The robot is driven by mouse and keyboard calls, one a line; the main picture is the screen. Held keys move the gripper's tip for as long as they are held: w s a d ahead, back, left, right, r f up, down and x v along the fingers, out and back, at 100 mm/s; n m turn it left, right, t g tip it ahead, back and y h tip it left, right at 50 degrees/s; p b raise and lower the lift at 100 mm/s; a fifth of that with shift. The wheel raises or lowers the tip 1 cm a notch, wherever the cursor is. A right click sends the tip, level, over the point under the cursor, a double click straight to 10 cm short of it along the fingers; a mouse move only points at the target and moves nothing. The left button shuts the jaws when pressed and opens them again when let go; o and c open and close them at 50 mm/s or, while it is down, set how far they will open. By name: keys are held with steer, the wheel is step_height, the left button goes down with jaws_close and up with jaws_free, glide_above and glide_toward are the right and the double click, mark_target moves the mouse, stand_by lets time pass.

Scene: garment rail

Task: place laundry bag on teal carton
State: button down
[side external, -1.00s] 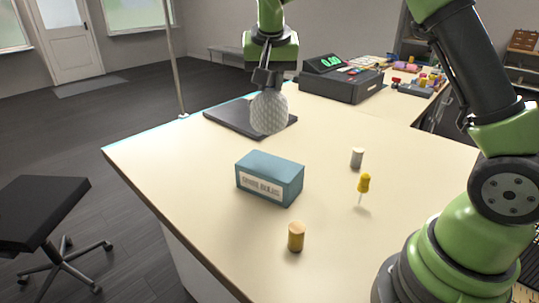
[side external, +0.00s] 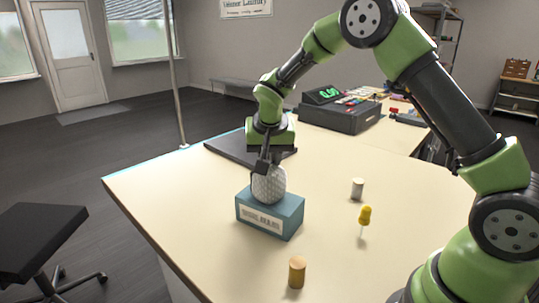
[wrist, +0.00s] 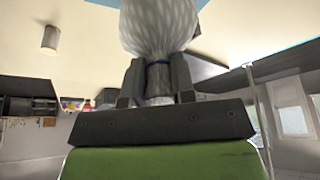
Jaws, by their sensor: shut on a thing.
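The laundry bag (side external: 268,187) is a pale, patterned, rounded sack. In the side external view it is at the top of the teal carton (side external: 262,222), a box with a white label on its front; I cannot tell whether its underside touches the carton. My gripper (side external: 265,167) is above the carton and shut on the bag's neck. In the wrist view the bag (wrist: 158,25) hangs from my two fingers (wrist: 158,85), its neck tied with a dark blue band. The carton is not visible in the wrist view.
A yellow pin-like object (side external: 364,216), a grey cylinder (side external: 357,188) and a wooden cylinder (side external: 297,271) stand to the right and front on the cream counter (side external: 200,225). A dark flat pad (side external: 228,150) and a cash register (side external: 340,112) lie behind.

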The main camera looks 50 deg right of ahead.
steer(key=c, duration=0.9)
jaws_free()
steer(key=shift+c, duration=0.2)
steer(key=v, duration=1.2)
steer(key=s+a+r+n+t+y, duration=0.2)
steer(key=s+a, duration=0.1)
steer(key=s, duration=0.8)
steer(key=s+a+r+n+t+y, duration=0.2)
steer(key=s+n+y, duration=0.1)
steer(key=s, duration=0.8)
steer(key=shift+s+a, duration=0.35)
